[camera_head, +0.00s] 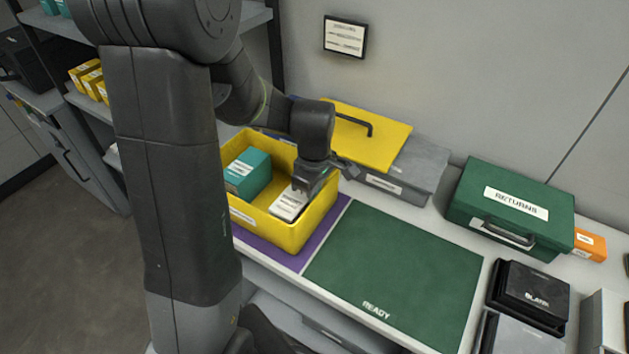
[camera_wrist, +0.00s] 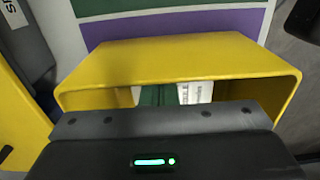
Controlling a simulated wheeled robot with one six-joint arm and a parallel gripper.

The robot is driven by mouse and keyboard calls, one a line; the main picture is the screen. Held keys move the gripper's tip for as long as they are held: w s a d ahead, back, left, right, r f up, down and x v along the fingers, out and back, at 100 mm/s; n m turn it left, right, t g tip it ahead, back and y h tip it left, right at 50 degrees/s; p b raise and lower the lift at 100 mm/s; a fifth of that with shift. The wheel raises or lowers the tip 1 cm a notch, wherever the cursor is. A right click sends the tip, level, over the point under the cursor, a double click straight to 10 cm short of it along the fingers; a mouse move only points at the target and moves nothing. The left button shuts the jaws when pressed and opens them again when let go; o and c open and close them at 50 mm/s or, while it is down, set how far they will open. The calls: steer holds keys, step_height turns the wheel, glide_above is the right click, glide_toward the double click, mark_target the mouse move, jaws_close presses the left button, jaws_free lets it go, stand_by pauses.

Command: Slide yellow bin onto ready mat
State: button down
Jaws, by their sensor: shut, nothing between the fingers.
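The yellow bin (camera_head: 291,234) stands upright on a purple mat (camera_head: 268,249), left of the green ready mat (camera_head: 400,264). It holds a teal box (camera_head: 248,172) and a white-labelled box (camera_head: 288,203). In the wrist view the bin (camera_wrist: 190,62) fills the middle, with the purple mat (camera_wrist: 200,22) and the green mat (camera_wrist: 160,5) beyond it. My gripper (camera_head: 312,182) is shut and empty, low over the bin's back right part. Its fingertips are partly hidden, and I cannot tell whether they touch the bin wall.
A yellow lid (camera_head: 365,135) with a black handle lies on a grey case (camera_head: 418,165) behind the bin. A green RETURNS case (camera_head: 511,208) stands behind the ready mat. Black boxes (camera_head: 528,297) sit at its right. The ready mat is clear.

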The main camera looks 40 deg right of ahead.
steer(key=shift+f, duration=0.45)
steer(key=s+d, duration=0.3)
steer(key=s, duration=0.8)
steer(key=s+d, duration=0.3)
steer(key=s, duration=0.9)
steer(key=s+d+b, duration=0.1)
steer(key=s+d, duration=0.3)
steer(key=s, duration=0.8)
steer(key=shift+r, duration=0.1)
